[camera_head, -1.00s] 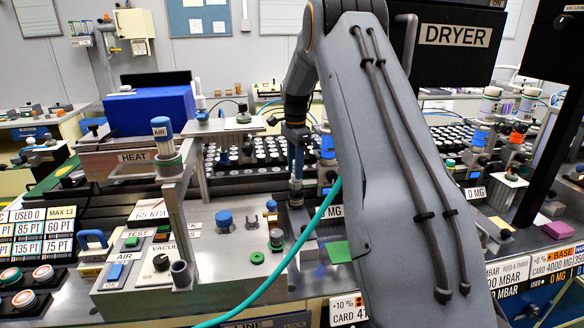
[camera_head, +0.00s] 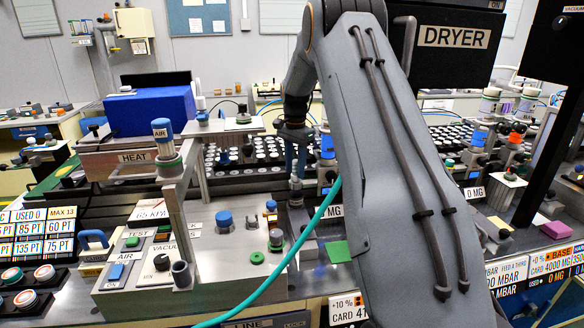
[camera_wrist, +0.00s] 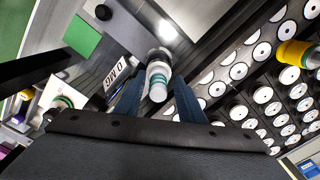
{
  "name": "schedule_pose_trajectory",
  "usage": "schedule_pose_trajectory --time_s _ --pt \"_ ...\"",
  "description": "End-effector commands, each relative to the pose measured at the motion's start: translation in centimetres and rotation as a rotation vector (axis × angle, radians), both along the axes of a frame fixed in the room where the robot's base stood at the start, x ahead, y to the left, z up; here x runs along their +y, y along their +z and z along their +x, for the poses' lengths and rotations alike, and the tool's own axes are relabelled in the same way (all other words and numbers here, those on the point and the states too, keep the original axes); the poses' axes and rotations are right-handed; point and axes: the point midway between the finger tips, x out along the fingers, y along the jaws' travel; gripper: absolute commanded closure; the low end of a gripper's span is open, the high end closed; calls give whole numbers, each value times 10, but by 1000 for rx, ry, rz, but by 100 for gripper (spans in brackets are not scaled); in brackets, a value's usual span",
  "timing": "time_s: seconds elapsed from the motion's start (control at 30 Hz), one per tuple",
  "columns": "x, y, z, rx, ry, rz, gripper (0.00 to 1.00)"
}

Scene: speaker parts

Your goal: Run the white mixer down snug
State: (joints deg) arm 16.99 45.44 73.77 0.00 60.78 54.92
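In the wrist view, a small upright part with a pale white top and a teal band (camera_wrist: 158,76), which looks like the white mixer, stands between the tips of my gripper (camera_wrist: 157,88). My two blue fingers are spread on either side of it, with narrow gaps showing. In the head view my gripper (camera_head: 296,168) points straight down over a small grey cylindrical part (camera_head: 296,186) behind the vacuum panel. Whether the fingertips reach down around the part or hang just above it I cannot tell. The seat beneath the part is hidden.
A rack of white-topped pieces (camera_wrist: 275,108) lies close beside my gripper. A green square (camera_head: 338,251) and a label plate (camera_wrist: 117,70) are nearby. The vacuum panel (camera_head: 215,262) with knobs stands left. A teal hose (camera_head: 283,262) crosses in front.

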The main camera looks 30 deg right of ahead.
Motion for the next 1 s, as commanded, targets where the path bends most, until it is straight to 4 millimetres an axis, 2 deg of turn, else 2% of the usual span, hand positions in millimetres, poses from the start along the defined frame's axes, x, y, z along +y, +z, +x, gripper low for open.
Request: schedule_pose_trajectory --time_s 0.23,0.37,0.4,0.57,0.8,1.0 --pt "0 0 0 0 34 0 64" --pt "0 0 0 0 34 0 85" --pt "0 0 0 -1 34 0 87" --pt "1 0 1 -2 20 0 87" --pt "2 0 2 -3 -116 0 87" --pt "2 1 2 -5 -116 1 87"
